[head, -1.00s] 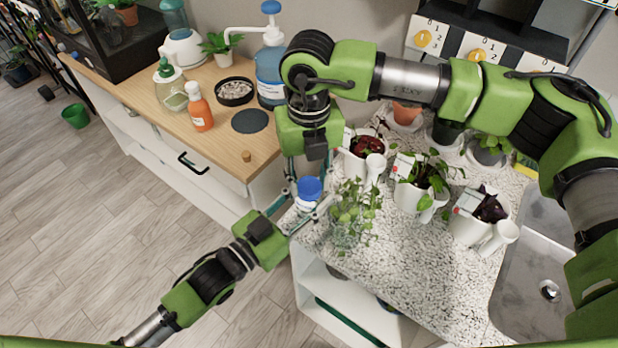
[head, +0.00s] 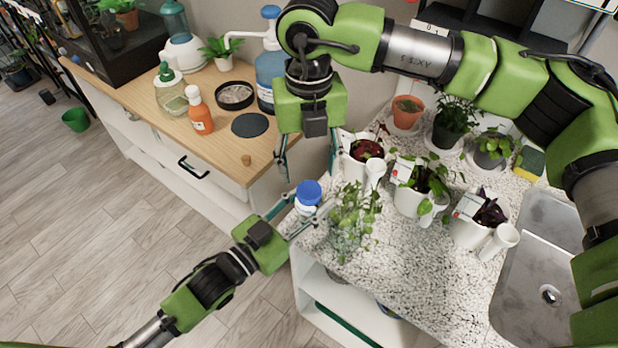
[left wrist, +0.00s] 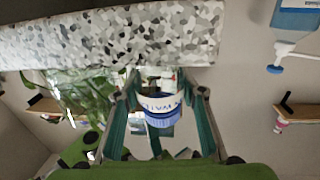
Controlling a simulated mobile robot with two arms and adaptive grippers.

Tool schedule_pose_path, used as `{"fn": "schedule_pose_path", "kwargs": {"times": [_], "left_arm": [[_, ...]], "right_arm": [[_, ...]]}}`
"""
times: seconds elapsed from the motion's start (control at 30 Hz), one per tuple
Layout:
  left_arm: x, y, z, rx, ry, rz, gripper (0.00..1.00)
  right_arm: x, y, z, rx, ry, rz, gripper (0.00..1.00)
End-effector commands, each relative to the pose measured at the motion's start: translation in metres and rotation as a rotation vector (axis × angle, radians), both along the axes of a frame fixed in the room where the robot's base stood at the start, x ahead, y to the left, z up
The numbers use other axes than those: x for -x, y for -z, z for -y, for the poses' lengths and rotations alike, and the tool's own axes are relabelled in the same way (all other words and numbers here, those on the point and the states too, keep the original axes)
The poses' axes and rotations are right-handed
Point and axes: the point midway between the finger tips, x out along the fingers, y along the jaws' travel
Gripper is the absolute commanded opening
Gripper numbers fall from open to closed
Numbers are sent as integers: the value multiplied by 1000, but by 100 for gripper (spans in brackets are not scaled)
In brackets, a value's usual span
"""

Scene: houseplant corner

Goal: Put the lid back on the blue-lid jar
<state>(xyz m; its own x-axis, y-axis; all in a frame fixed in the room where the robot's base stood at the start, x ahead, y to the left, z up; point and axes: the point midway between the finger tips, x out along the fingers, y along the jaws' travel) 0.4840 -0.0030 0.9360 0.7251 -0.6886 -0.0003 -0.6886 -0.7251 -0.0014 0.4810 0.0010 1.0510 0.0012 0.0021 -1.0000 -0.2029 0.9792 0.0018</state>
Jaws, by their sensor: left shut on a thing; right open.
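The white jar (head: 306,208) is held at the left edge of the speckled counter, beside a leafy plant in a clear vessel. Its blue lid (head: 308,191) sits on top of it. My left gripper (head: 304,213) is shut on the jar's body from the lower left. In the left wrist view the jar (left wrist: 160,103) shows between the fingers, with the blue lid (left wrist: 163,120) on its end, the picture being upside down. My right gripper (head: 309,172) is open and empty just above the lid, fingers pointing down and spread apart. I see no gap between lid and jar.
The clear vessel with leafy cuttings (head: 347,238) stands close to the right of the jar. White pots with plants (head: 411,201) stand further right, before a sink (head: 540,265). The wooden cabinet top (head: 215,155) at the left holds bottles and a dark disc (head: 250,125).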

Motion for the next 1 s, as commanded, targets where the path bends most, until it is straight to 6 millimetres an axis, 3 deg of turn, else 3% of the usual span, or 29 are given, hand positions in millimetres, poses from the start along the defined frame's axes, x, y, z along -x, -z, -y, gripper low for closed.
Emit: {"fn": "schedule_pose_path", "kwargs": {"times": [0.1, 0.3, 0.7, 0.73, 0.8, 1.0], "left_arm": [[0, 0, 0, 1, 0, 1, 0], [0, 0, 0, 1, 0, 1, 0], [0, 0, 0, 1, 0, 1, 0], [0, 0, 0, 1, 0, 1, 42], [0, 0, 0, 1, 0, 1, 57], [0, 0, 0, 0, 0, 0, 57]], "right_arm": [[-1, -27, 0, -1, 1, 3, 52], [-1, -55, 0, 1, 1, 2, 52], [0, -63, 0, 1, 0, -1, 52], [0, -63, 0, 1, 0, -1, 52], [0, -63, 0, 1, 0, -1, 52], [0, -63, 0, 1, 0, -1, 52]]}}
